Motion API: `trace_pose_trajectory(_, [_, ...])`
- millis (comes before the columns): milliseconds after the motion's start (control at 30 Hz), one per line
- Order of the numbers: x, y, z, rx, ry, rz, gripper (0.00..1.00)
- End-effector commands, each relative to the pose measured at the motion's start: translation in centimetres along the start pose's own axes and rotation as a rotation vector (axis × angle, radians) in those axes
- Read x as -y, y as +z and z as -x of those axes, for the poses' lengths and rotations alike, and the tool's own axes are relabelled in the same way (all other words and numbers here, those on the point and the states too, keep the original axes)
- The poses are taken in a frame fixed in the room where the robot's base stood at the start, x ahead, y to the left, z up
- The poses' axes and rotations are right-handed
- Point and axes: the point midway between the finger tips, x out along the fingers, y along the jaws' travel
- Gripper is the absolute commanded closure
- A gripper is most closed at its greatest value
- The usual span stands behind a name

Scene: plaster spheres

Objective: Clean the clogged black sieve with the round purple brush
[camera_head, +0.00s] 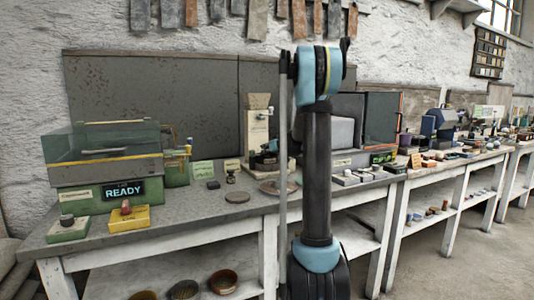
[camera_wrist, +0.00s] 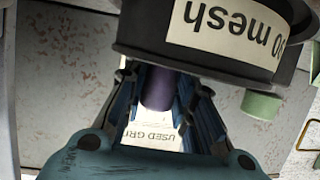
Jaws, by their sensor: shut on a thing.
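In the wrist view my gripper (camera_wrist: 165,88) is shut on a purple upright piece, which looks like the round purple brush (camera_wrist: 158,92). Only a short part of the brush shows between the fingers; its bristles are hidden. A large black round sieve (camera_wrist: 143,38) fills the top of the wrist view, with a cream label ending in "0 mesh" upside down. The brush's upper end meets the sieve's lower edge in the picture; I cannot tell whether they touch. The sieve's mesh is not visible. In the head view my arm stands in front of the bench and my gripper cannot be made out.
A pale green block (camera_wrist: 261,104) is beside the sieve. A "USED GRI" card (camera_wrist: 150,132) shows behind the fingers. On the bench are a green machine reading "READY" (camera_head: 122,190), a yellow button box (camera_head: 128,218) and a grey disc (camera_head: 237,197). Bowls (camera_head: 223,282) sit on the lower shelf.

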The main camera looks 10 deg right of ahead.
Motion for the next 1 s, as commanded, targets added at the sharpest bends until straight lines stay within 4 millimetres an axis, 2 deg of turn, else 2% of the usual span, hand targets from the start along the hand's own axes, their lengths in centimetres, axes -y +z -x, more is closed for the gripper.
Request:
trace_pose_trajectory(700, [0.3,1.1,3.1,0.000,0.001,0.000,1.00])
trace_pose_trajectory(1000, [0.3,1.1,3.2,0.000,0.001,0.000,1.00])
